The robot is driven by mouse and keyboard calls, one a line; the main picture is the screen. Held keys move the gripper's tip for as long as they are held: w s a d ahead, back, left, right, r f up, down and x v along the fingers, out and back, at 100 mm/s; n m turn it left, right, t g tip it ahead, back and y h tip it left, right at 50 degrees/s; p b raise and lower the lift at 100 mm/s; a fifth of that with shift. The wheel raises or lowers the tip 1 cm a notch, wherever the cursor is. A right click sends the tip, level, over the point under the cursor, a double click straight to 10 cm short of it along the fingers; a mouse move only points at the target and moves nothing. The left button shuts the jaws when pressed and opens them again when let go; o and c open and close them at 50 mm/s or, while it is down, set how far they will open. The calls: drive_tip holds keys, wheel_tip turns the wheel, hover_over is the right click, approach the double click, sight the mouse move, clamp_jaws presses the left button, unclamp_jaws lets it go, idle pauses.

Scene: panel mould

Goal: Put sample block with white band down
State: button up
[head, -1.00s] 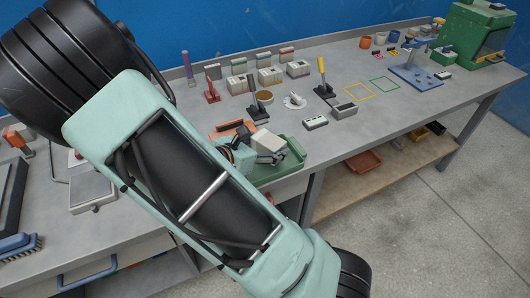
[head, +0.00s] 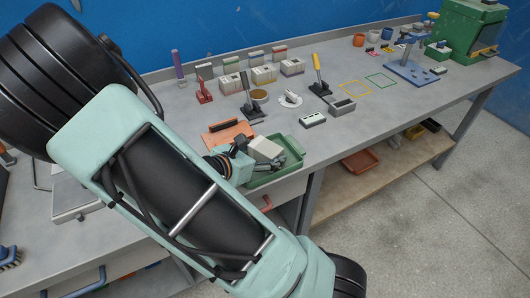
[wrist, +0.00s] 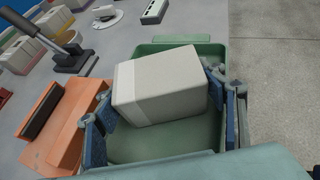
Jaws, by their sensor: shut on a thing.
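The sample block (head: 264,150) is pale grey with a whiter band along its left part, seen in the wrist view (wrist: 165,88). My gripper (wrist: 160,103) is shut on it, with blue pads on its left and right sides. The block is slightly tilted in the wrist view. It is over the green tray (head: 297,150), within its rim as seen from the wrist (wrist: 185,43). The tray floor shows below the block. Whether the block's underside touches the floor is hidden. In the head view my arm hides part of the tray.
An orange holder with a dark strip (head: 228,134) lies left of the tray. Behind are a black stand with a handle (head: 252,105), a white dish (head: 290,99) and several pale blocks. Yellow and green outlined squares enclose bare bench.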

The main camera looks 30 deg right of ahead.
drive_tip(key=o, duration=1.2)
drive_tip(key=shift+f, duration=0.15)
drive_tip(key=shift+c, duration=0.2)
drive_tip(key=shift+r, duration=0.2)
drive_tip(key=shift+a+r, duration=0.15)
drive_tip(key=shift+a, duration=0.15)
drive_tip(key=p+v, duration=0.2)
drive_tip(key=v, duration=0.9)
drive_tip(key=shift+s+a, duration=0.1)
drive_tip(key=shift+s, duration=0.15)
